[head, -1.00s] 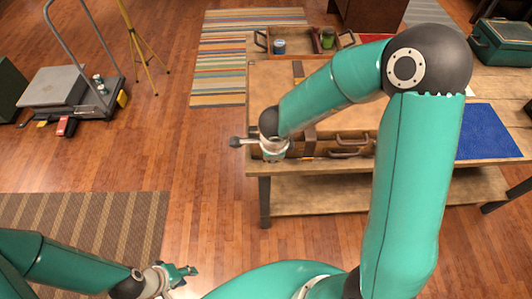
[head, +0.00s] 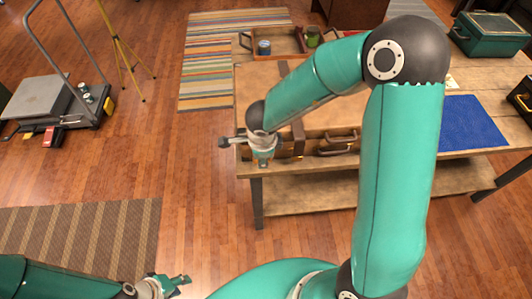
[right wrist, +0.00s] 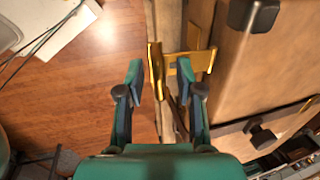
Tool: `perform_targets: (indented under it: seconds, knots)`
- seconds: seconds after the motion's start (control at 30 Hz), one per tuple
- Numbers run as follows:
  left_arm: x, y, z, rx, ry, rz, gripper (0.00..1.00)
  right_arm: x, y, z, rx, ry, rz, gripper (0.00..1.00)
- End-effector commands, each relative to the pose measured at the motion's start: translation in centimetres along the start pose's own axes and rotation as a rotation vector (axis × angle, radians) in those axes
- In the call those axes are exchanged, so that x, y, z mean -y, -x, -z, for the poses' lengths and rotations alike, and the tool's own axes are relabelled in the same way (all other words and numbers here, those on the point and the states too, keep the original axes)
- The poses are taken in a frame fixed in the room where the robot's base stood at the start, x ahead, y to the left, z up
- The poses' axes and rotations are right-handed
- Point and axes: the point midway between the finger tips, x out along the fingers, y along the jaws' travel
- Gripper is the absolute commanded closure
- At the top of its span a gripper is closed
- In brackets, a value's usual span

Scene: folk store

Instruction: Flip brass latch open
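My left gripper (head: 174,284) is low at the bottom left, away from the table, empty and apparently open.
A wooden tray (head: 287,53) with a blue and a green container stands at the table's back left. A blue mat (head: 473,122) and a green box (head: 492,38) are at the right. A platform cart (head: 50,105) stands on the floor left.

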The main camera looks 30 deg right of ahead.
Motion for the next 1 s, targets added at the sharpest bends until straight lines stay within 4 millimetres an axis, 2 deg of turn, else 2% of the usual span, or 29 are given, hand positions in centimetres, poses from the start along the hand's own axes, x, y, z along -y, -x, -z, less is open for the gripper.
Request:
perform_targets:
  seconds: [0.17,0.33,0.8,1.0]
  knots:
    - [0.0,0.1,0.0,0.0,0.0,0.0,0.64,0.0,0.1,0.0,0.001,0.0,0.001,0.64]
    - [0.0,0.1,0.0,0.0,0.0,0.0,0.64,0.1,1.4,0.0,0.0,0.0,0.004,0.64]
    - [0.0,0.1,0.0,0.0,0.0,0.0,0.64,-0.1,10.0,0.0,0.003,-0.002,0.005,0.64]
    - [0.0,0.0,0.0,0.0,0.0,0.0,0.64,-0.2,11.8,0.1,0.0,-0.001,0.001,0.64]
